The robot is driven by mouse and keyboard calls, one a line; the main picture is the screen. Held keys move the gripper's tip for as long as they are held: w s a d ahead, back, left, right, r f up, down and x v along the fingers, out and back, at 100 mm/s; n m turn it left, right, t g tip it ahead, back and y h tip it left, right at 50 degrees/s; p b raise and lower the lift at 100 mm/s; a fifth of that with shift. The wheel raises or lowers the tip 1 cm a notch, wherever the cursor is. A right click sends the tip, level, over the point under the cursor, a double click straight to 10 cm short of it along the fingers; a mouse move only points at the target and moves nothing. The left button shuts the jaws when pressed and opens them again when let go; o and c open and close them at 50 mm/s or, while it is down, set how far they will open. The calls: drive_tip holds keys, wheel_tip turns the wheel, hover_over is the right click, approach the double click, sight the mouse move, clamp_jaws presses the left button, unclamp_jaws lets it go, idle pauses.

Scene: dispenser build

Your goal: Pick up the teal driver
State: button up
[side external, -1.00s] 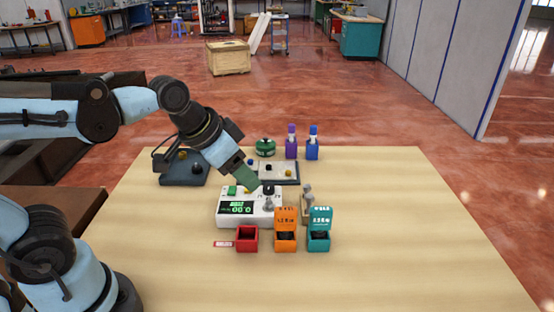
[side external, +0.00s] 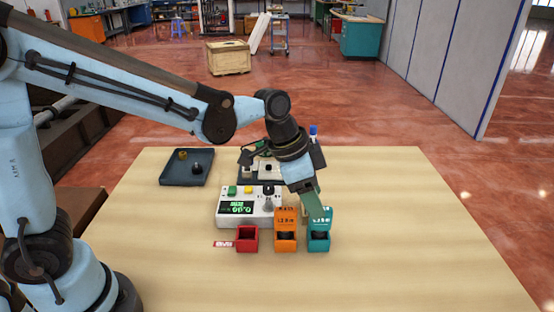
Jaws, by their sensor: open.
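The teal driver station (side external: 319,243) is a small teal box with a raised, lettered back plate, at the right end of a row on the wooden table. Its opening looks dark; no separate teal driver can be made out. My gripper (side external: 313,204) points down at the top of its back plate, with its greenish fingers overlapping the plate in this view. The gripper is open and nothing shows between the fingers. I cannot tell whether the fingers touch the plate.
A matching orange box (side external: 285,243) and a red box (side external: 247,240) stand to the left. A white device with a display (side external: 236,207) is behind them. A dark tray (side external: 187,168) lies at the back left. My arm hides most of the bottles. The table's front and right are clear.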

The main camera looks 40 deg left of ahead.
sight(328, 228)
drive_tip(key=shift+x, duration=3.45)
drive_tip(key=shift+d, duration=0.1)
drive_tip(key=shift+c, duration=0.3)
clamp_jaws()
